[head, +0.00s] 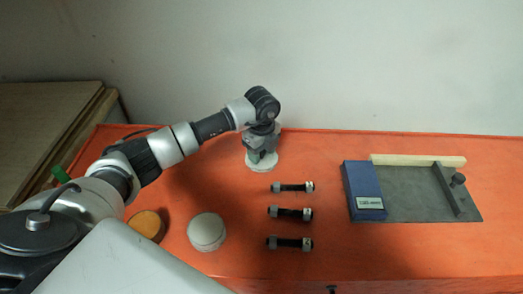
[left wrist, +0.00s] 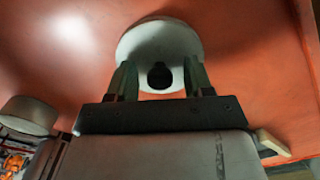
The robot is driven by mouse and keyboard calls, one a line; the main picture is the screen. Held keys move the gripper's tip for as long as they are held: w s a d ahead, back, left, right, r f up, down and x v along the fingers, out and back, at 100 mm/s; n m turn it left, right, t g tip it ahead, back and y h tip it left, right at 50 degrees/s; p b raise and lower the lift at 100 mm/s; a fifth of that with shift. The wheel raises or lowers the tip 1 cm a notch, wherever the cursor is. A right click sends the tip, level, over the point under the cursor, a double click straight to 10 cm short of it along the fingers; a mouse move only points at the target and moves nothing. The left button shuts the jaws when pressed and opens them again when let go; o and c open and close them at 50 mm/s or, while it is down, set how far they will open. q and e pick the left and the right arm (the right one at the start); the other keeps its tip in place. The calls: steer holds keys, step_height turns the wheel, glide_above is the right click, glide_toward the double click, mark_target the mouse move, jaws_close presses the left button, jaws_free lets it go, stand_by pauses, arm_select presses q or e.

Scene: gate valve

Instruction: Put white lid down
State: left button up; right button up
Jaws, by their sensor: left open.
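The white lid (head: 262,166) is a round disc on the orange table, near the back and left of centre. In the left wrist view the lid (left wrist: 158,38) shows as a white disc with a dark knob (left wrist: 160,75). My left gripper (head: 262,156) points down right over the lid. In the left wrist view its two fingers (left wrist: 159,70) are apart, one on each side of the knob, with gaps between. Whether the fingertips touch the lid's top is hard to tell. My right gripper is not in view.
A white round container (head: 207,231) stands nearer the front, beside a yellow-orange disc (head: 148,225). Three dark rods with pale ends (head: 291,213) lie right of the lid. A grey board (head: 410,200) with a blue block (head: 362,184) lies farther right. A wall borders the table's back.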

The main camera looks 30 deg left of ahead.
arm_select(q)
steer(key=shift+r, duration=0.3)
steer(key=shift+w+r, duration=0.1)
steer(key=shift+r, duration=0.25)
step_height(320, 180, up, 11)
steer(key=b, duration=0.3)
steer(key=shift+b, duration=0.35)
